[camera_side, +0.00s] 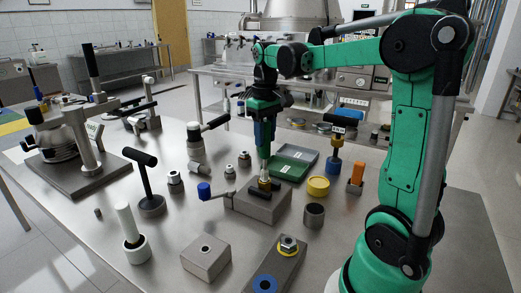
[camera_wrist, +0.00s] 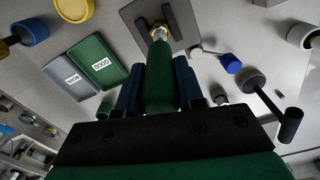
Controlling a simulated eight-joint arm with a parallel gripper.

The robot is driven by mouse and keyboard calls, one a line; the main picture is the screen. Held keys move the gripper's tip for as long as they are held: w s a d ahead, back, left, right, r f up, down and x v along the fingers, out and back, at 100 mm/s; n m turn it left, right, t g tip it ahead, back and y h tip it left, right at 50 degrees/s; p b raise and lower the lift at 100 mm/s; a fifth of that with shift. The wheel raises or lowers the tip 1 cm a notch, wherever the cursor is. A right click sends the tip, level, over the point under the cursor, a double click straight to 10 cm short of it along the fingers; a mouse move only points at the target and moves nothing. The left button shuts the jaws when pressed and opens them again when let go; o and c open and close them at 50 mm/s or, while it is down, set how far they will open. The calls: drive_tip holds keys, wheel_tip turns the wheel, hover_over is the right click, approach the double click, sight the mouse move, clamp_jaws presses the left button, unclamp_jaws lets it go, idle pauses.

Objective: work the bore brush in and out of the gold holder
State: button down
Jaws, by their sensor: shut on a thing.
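My gripper (camera_side: 264,140) points down above a grey block in the middle of the bench. Its blue fingers are shut on the green handle of the bore brush (camera_wrist: 159,85), which hangs upright between them. The gold holder (camera_side: 264,183) stands on top of the block, directly under the brush. In the wrist view the holder (camera_wrist: 158,33) shows at the brush's far end, between two dark jaws. The brush's lower end meets the holder's mouth or lies just inside it; I cannot tell how deep. The bristles are not visible.
The grey block (camera_side: 262,207) has a side lever with a blue knob (camera_side: 204,190). Green (camera_side: 285,170) and grey trays lie behind it. A yellow ring (camera_side: 318,186) and a dark cup (camera_side: 313,214) stand close on the right. A black T-handled tool (camera_side: 146,180) stands left.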

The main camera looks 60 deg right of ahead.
drive_tip(key=shift+r, duration=0.85)
drive_tip(key=shift+f, duration=0.95)
drive_tip(key=shift+r, duration=1.05)
